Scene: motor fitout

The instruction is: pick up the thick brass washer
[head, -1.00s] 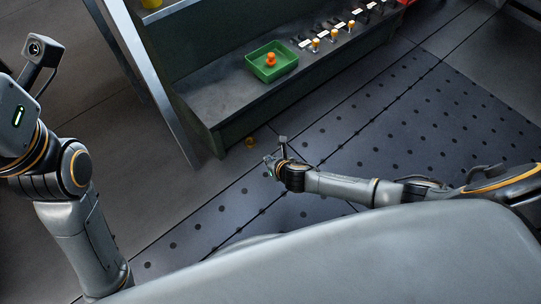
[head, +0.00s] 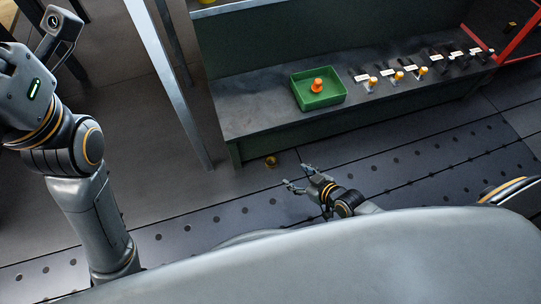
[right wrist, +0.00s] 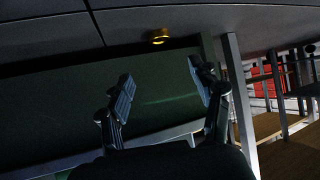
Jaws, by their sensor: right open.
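The thick brass washer (head: 271,162) lies on the dark floor by the left foot of the green bench in the head view. It also shows near the top of the right wrist view (right wrist: 158,37), beside the bench's edge. My right gripper (head: 298,177) is open and empty, a little to the right of and below the washer in the head view. Its two spread fingers (right wrist: 163,85) show in the right wrist view with the washer beyond their tips, not between them. My left arm stands at the left edge of the head view; its fingers are out of frame.
The bench's grey shelf (head: 255,118) carries a green tray (head: 320,101) with an orange part (head: 317,85) in it. Several labelled small parts line the shelf to the right. A metal post (head: 180,85) stands left of the bench.

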